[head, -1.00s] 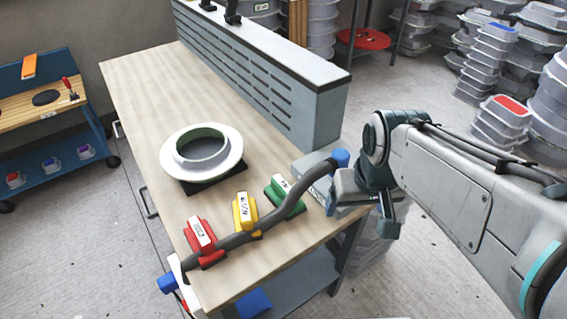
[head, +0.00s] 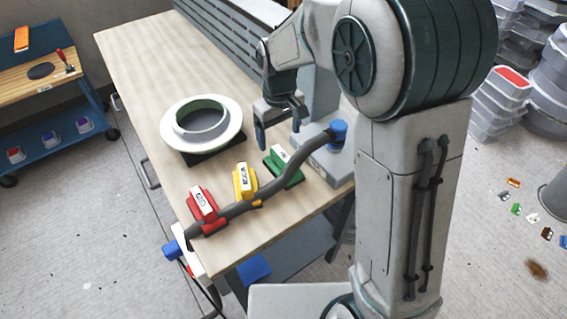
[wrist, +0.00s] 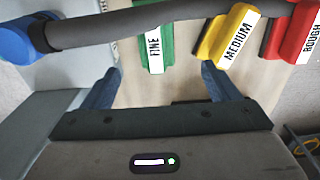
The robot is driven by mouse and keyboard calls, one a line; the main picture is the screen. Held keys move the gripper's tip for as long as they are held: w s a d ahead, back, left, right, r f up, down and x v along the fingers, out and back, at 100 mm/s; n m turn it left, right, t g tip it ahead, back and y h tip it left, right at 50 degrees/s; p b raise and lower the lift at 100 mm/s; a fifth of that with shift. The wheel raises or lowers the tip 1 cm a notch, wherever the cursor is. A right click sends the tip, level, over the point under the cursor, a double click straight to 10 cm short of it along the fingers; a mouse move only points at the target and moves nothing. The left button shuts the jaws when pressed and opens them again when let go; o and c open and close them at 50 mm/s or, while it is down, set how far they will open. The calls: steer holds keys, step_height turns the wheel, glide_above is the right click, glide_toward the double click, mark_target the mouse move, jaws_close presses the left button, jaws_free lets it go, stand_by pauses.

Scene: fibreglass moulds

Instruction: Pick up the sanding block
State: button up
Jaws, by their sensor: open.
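Three sanding blocks stand in a row near the table's front edge. The green block (head: 283,168) is labelled FINE in the wrist view (wrist: 154,52). The yellow block (head: 245,181) is labelled MEDIUM (wrist: 231,36), and the red block (head: 204,205) is labelled ROUGH (wrist: 294,32). My gripper (head: 280,137) is open and empty above the table, behind the green block in the head view. In the wrist view its fingers (wrist: 160,70) point toward the green and yellow blocks, apart from both.
A grey hose (head: 272,200) crosses the row of blocks, running to a blue-ended grey unit (head: 325,162) at the right. A white ring-shaped mould (head: 203,148) stands behind the blocks on the left. A slotted grey panel (head: 225,40) lines the back. The table's left part (head: 130,50) is clear.

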mark_target(284, 155)
step_height(284, 155, down, 6)
steer(key=shift+f+p, duration=0.1)
steer(key=shift+p, duration=0.2)
steer(key=f, duration=0.2)
steer(key=d+f+p, duration=0.1)
steer(key=f, duration=0.1)
steer(key=shift+f, duration=0.55)
steer(key=c, duration=1.2)
